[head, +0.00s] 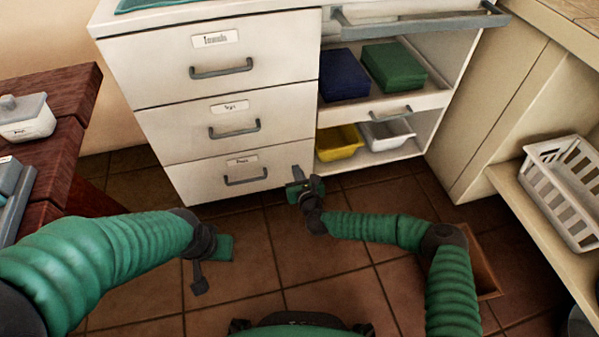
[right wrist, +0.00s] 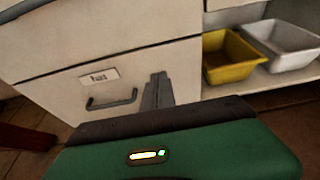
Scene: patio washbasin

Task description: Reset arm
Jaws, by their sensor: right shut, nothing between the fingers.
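My right gripper (head: 299,178) is in front of the lower right edge of the white drawer cabinet (head: 225,135), near the bottom drawer. Its fingers are closed together with nothing between them; they also show in the right wrist view (right wrist: 158,92), against the cabinet front. My right arm is bent, coming in from the lower right. My left gripper (head: 199,278) hangs low over the tiled floor at the lower left. Its fingers are small and dark there, and I cannot tell whether they are open.
The open shelf bay holds a blue folded stack (head: 343,76), a green one (head: 393,67), a yellow bin (head: 339,142) and a white bin (head: 386,133). A wooden table (head: 62,140) stands left. A white basket (head: 566,190) sits on the right shelf.

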